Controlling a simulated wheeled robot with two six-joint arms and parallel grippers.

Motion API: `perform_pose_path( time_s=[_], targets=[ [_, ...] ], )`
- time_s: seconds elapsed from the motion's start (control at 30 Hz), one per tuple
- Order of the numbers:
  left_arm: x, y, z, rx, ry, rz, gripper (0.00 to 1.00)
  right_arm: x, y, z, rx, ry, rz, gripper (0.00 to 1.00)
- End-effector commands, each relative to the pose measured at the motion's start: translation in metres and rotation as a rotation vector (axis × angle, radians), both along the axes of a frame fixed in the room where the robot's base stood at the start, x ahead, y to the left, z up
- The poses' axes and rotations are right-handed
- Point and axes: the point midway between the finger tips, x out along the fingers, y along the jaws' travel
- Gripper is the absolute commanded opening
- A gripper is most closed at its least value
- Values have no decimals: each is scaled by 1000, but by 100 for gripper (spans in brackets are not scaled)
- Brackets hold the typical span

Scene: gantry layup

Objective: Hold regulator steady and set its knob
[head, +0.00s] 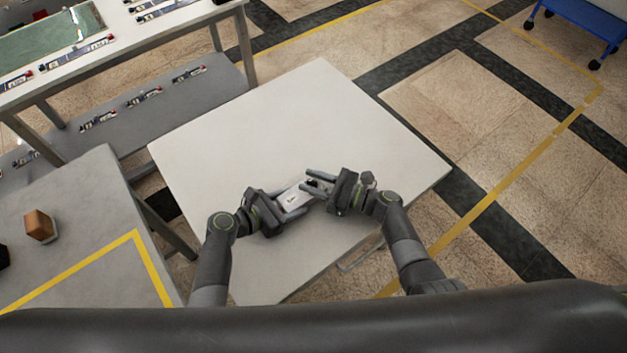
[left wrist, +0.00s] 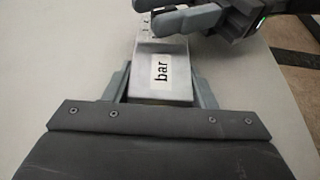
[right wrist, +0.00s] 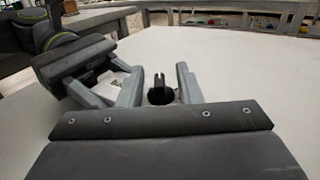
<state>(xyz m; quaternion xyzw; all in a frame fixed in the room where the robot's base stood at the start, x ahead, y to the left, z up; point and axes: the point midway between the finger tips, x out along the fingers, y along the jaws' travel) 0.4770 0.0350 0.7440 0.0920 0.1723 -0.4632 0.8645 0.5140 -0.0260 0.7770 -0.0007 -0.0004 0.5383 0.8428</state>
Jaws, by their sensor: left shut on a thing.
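The regulator (head: 291,197) is a light grey block above the white table. Its white label reading "bar" shows in the left wrist view (left wrist: 161,72). My left gripper (head: 289,202) is shut on its body, one finger along each side. The knob (right wrist: 160,90) is black with a slotted top and shows in the right wrist view. My right gripper (head: 318,187) is open, its fingers on either side of the knob with a visible gap to each. In the left wrist view the right gripper's fingers (left wrist: 190,18) partly cover the regulator's far end.
The white table top (head: 320,110) is otherwise clear. A grey table (head: 70,220) at left carries a brown block (head: 39,225) and a yellow line. A bench (head: 130,45) with several small parts stands at the back left. A blue cart (head: 585,22) stands at the far right.

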Motion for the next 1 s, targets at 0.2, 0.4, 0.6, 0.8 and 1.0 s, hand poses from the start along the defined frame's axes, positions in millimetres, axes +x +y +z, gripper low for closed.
perform_pose_path(
  time_s=[0.2,0.4,0.6,0.8,1.0],
  targets=[
    [1,0,1,-2,-1,0,18,0,0,0,0,0,0,29],
    [1,0,1,-2,-1,0,18,0,0,0,0,0,0,3],
    [0,0,1,-2,-1,0,18,0,0,0,0,0,-5,0],
    [0,0,1,-2,-1,0,18,-1,0,-1,0,0,-103,0],
    [0,0,1,-3,-1,-1,18,0,0,-1,-2,0,-159,0]
  ],
)
